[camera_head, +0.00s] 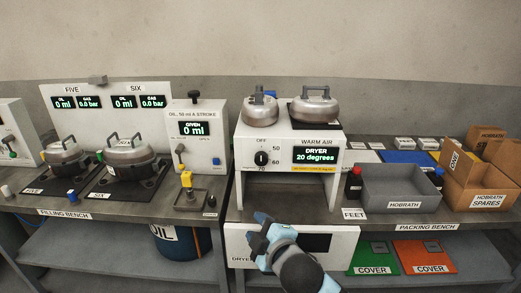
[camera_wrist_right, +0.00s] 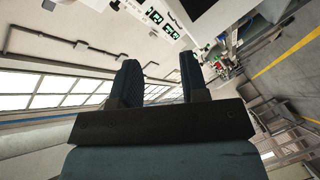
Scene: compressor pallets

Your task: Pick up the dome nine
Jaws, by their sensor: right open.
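Two grey metal domes with handles stand on top of the white warm air dryer. The smaller dome (camera_head: 260,106) is on the left and the larger dome (camera_head: 314,106) is on the right, on a dark mat. I cannot read a nine on either. Two more handled domes sit on the filling bench, the left one (camera_head: 63,152) and the right one (camera_head: 128,150). My right gripper (camera_head: 260,232) is open and empty, in front of the dryer's lower panel and well below the domes. Its two fingers also show apart in the right wrist view (camera_wrist_right: 158,75). My left gripper is out of view.
The dryer (camera_head: 258,136) stands on the bench, with a grey Hobrath bin (camera_head: 402,190) and cardboard boxes (camera_head: 475,185) to its right. A white oil unit (camera_head: 197,135) is on its left. Green and orange covers lie below.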

